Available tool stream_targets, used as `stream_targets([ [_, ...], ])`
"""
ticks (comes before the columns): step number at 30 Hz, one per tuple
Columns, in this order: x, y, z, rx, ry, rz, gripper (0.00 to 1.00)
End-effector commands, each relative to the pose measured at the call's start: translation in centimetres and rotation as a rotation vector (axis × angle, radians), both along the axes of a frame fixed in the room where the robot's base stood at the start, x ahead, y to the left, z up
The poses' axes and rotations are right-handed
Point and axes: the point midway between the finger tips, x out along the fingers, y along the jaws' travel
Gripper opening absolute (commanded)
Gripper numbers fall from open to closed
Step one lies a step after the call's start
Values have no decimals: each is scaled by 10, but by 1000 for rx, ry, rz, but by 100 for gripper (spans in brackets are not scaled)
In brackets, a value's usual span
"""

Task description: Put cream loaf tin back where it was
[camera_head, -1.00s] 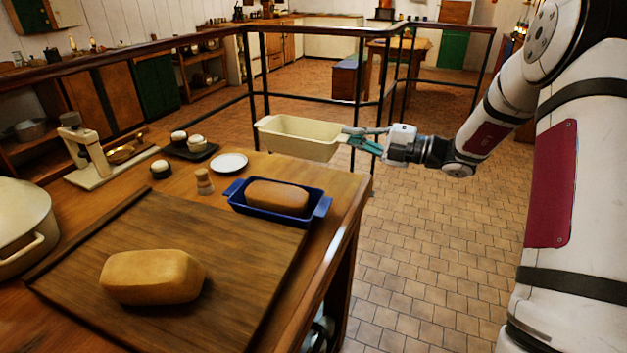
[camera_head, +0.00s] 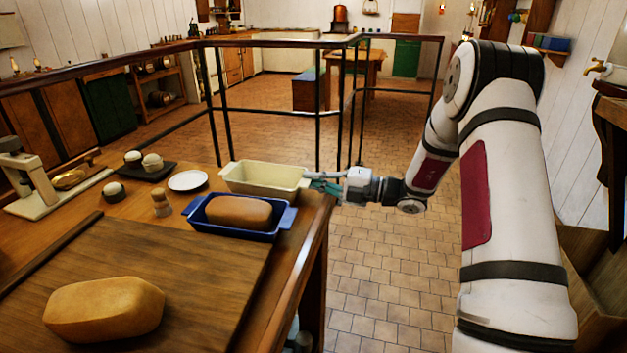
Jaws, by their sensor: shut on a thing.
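The cream loaf tin (camera_head: 262,181) is at the far right corner of the wooden counter, just behind the blue loaf tin. It looks empty and level. My gripper (camera_head: 322,184) is shut on its right end, reaching in from the right. The tin's underside is hidden behind the blue tin, so I cannot tell whether it touches the counter. The blue loaf tin (camera_head: 246,233) stands on the counter with a brown loaf (camera_head: 238,211) inside it.
A loaf (camera_head: 104,309) lies on the wooden board (camera_head: 180,275). A white plate (camera_head: 188,181), a small wooden shaker-like piece (camera_head: 161,203), and a dark tray (camera_head: 147,173) with pale round items are left of the tins. A metal railing (camera_head: 330,110) runs behind. Tiled floor is open at right.

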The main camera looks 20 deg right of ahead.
Motion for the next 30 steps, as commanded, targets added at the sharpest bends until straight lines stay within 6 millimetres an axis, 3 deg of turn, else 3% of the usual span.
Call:
stream_targets([
  [4,0,0,-3,2,-1,0,0],
  [6,0,0,-3,0,0,0,21],
  [7,0,0,-3,0,0,0,26],
  [18,-1,-1,1,0,0,-1,26],
  [23,-14,-19,0,1,1,-4,26],
  [30,-43,-60,-1,1,1,-5,26],
])
